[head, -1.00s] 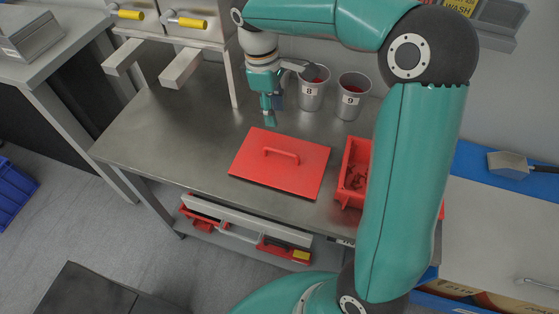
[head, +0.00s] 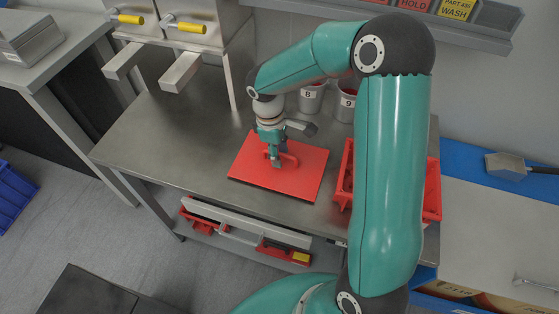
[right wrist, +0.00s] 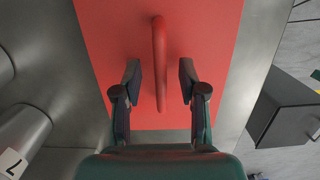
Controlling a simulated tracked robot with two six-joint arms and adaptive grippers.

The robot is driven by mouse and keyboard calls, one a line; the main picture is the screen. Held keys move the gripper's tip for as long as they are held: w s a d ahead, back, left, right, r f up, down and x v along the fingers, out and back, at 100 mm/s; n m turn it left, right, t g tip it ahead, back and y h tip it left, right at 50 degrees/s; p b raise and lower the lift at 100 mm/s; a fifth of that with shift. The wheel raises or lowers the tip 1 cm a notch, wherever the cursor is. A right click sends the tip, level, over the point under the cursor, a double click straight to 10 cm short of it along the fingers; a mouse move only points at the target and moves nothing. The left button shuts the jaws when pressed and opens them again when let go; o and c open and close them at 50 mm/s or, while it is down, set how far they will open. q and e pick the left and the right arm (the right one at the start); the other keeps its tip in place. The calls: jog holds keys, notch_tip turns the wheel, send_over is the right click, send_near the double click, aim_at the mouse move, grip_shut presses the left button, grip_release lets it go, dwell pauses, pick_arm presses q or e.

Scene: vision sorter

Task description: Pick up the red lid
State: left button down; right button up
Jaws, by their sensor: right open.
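The red lid (head: 247,163) lies flat on the steel bench, with a raised bar handle in its middle. In the right wrist view the lid (right wrist: 112,55) fills the upper middle, and its handle (right wrist: 160,60) runs up and down the picture. My right gripper (head: 275,163) is over the lid at the handle. In the right wrist view my right gripper (right wrist: 160,85) is open, one finger on each side of the handle, with gaps to both. Part of the handle is hidden by the gripper in the head view. My left gripper is not in view.
A red bin (head: 431,190) stands right of the lid, partly behind my right arm. Grey cups numbered 8 (head: 311,98) and 9 (head: 346,106) stand behind. A dispenser with yellow handles (head: 192,25) is at the back left. The bench's left part (head: 150,130) is clear.

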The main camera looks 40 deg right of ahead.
jog(key=shift+f, duration=0.45)
jog(key=shift+c, duration=0.4)
grip_shut()
jog(key=shift+r, duration=0.2)
